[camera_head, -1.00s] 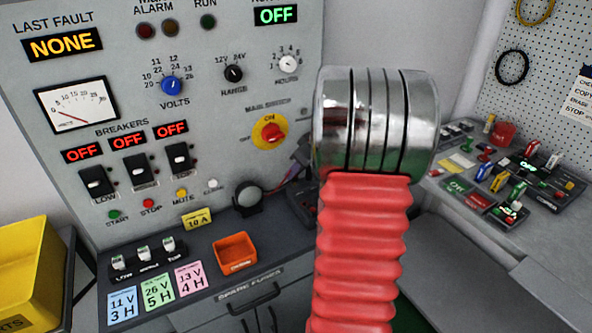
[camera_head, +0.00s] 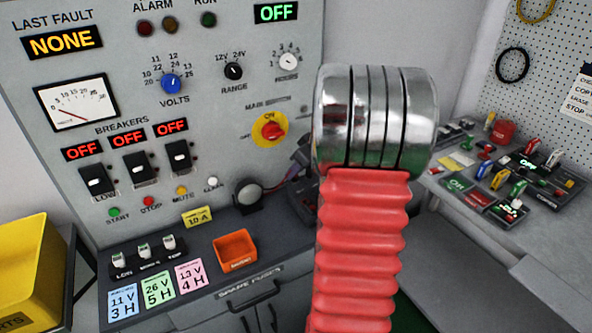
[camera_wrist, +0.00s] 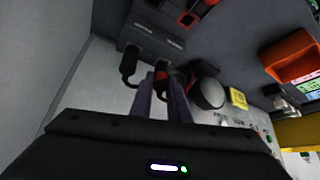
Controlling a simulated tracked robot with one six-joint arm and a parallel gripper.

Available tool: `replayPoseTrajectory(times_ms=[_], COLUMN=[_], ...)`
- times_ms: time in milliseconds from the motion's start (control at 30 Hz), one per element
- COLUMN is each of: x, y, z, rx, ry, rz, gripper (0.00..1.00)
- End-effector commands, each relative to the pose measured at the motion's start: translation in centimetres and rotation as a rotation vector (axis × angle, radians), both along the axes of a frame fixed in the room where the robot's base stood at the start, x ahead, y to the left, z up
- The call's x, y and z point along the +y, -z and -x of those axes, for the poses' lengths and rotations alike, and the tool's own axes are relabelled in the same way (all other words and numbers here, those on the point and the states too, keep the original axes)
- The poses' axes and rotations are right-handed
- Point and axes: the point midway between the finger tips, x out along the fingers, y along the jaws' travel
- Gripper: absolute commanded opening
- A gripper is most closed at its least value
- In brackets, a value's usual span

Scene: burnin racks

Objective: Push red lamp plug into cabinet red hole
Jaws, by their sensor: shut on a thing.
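My gripper (camera_wrist: 162,76) shows in the wrist view, its two purple fingers shut on a dark plug with a red band, which looks like the red lamp plug (camera_wrist: 164,84). The fingers hide part of it. A dark block (camera_wrist: 152,38) lies beyond the fingertips, with a small red-rimmed square opening (camera_wrist: 187,18) at its upper right. I cannot tell whether this is the cabinet red hole. The plug is apart from that opening. In the head view the gripper is mostly hidden behind my red arm sleeve, beside the grey cabinet (camera_head: 225,115).
A black plug-like piece (camera_wrist: 128,64) stands left of the fingers, close by. A round grey buzzer (camera_head: 247,194) is to the right of the gripper in the wrist view (camera_wrist: 208,92). An orange bin (camera_head: 236,250) sits on the ledge, and a yellow bin (camera_head: 25,275) at far left.

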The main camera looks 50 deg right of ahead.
Motion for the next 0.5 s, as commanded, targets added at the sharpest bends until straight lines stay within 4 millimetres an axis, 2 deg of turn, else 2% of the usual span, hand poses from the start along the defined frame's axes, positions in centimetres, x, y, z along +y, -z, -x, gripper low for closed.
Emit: replayPoseTrajectory(times_ms=[500], x=[-0.03], y=[0.48], z=[0.00], rx=[-0.001], ry=[0.001], rz=[0.001], gripper=[0.01])
